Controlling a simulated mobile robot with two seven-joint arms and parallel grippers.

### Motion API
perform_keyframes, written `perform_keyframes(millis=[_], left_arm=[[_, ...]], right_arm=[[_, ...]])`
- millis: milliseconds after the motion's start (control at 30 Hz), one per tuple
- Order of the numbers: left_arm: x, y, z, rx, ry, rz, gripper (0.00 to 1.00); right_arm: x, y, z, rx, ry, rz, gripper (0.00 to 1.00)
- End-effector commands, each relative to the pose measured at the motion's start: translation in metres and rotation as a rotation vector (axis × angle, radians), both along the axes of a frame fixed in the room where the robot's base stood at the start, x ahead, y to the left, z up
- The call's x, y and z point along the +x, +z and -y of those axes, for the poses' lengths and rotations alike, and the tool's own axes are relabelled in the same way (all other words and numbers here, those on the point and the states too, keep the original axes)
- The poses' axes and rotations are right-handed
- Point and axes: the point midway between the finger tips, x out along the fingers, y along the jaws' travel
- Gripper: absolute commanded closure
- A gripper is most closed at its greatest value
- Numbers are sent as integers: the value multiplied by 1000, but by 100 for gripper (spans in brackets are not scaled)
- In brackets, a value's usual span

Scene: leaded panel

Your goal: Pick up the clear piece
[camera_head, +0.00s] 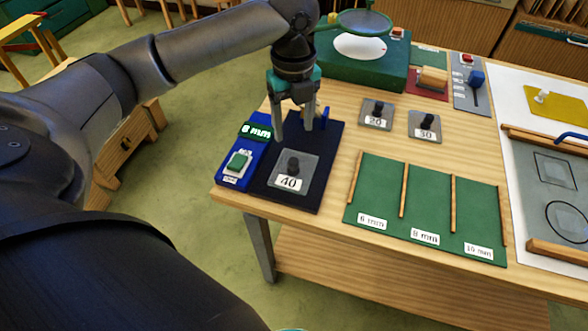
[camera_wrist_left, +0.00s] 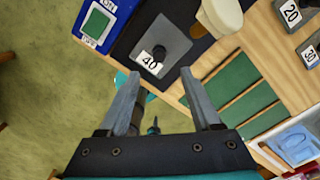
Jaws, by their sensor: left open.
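My left gripper (camera_head: 294,132) is open and empty above the dark mat (camera_head: 308,200), behind the grey plate labelled 40 (camera_head: 311,168), which has a black knob. The wrist view shows the same open fingers (camera_wrist_left: 161,74) and the 40 plate (camera_wrist_left: 176,42) beyond them. I cannot tell for certain which thing is the clear piece. On the grey board (camera_head: 530,205) at the right, pale see-through shapes lie within a square outline (camera_head: 554,169) and a circle outline (camera_head: 573,222). My right gripper is not in view.
A blue device reading 8 mm (camera_head: 229,174) adjoins the mat. Plates labelled 20 (camera_head: 367,122) and 30 (camera_head: 415,136) stand behind a green divided tray (camera_head: 380,186). A magnifier (camera_head: 364,20) stands over a green box (camera_head: 350,70). Bare wood (camera_head: 336,140) lies right of the mat.

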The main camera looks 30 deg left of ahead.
Motion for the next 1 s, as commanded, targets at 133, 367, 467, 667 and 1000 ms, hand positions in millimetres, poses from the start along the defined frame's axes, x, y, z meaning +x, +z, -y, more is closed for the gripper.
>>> perform_keyframes(millis=[133, 367, 467, 667, 1000], left_arm=[[-1, -29, 0, -1, 2, -3, 35], [0, -45, 0, -1, 1, 1, 35], [-2, -57, 0, -1, 1, -3, 35], [-4, -86, 0, -1, 2, -1, 35], [-4, -95, 0, 1, 0, 3, 35]], right_arm=[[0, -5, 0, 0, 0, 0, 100], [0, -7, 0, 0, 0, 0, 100], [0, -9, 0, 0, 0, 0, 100], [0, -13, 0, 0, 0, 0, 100], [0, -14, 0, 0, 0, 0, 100]])
